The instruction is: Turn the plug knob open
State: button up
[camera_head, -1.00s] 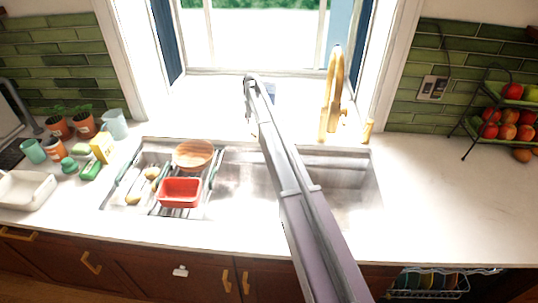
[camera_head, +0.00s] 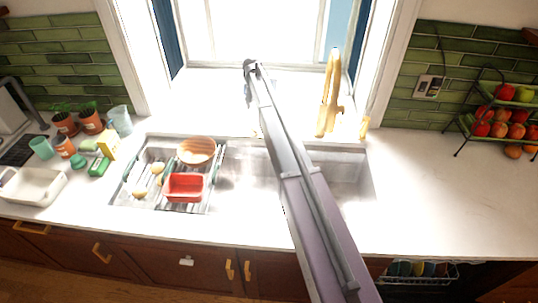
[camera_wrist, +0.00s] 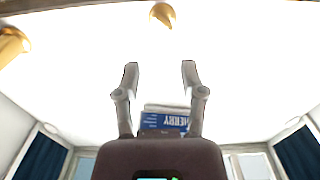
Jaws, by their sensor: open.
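A small rounded gold piece (camera_wrist: 163,14), which may be the plug knob, shows at the top edge of the wrist view, partly cut off. It lies beyond my fingertips, roughly in line with the gap between them, and nothing touches it. My gripper (camera_wrist: 160,72) is open and empty, its two grey fingers spread apart. In the head view my gripper (camera_head: 250,68) is small, in front of the window. My arm crosses the sink there, and I cannot clearly make out the knob.
A gold faucet (camera_head: 330,95) and a gold handle (camera_head: 364,127) stand right of my arm. A rack in the sink holds a red dish (camera_head: 185,187) and a brown bowl (camera_head: 196,150). A blue-labelled book or box (camera_wrist: 164,121) shows behind my fingers. The right counter (camera_head: 430,190) is mostly clear.

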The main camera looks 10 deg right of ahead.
jog(key=s+f+n+b, duration=0.2)
jog(key=s+f+b, duration=0.1)
jog(key=s, duration=2.6)
jog(key=shift+s+f, duration=0.15)
jog(key=s+f+n+b, duration=0.1)
jog(key=s, duration=1.4)
jog(key=shift+f+b, duration=0.3)
jog(key=shift+b, duration=0.05)
jog(key=shift+o, duration=0.3)
jog(key=shift+s, duration=0.1)
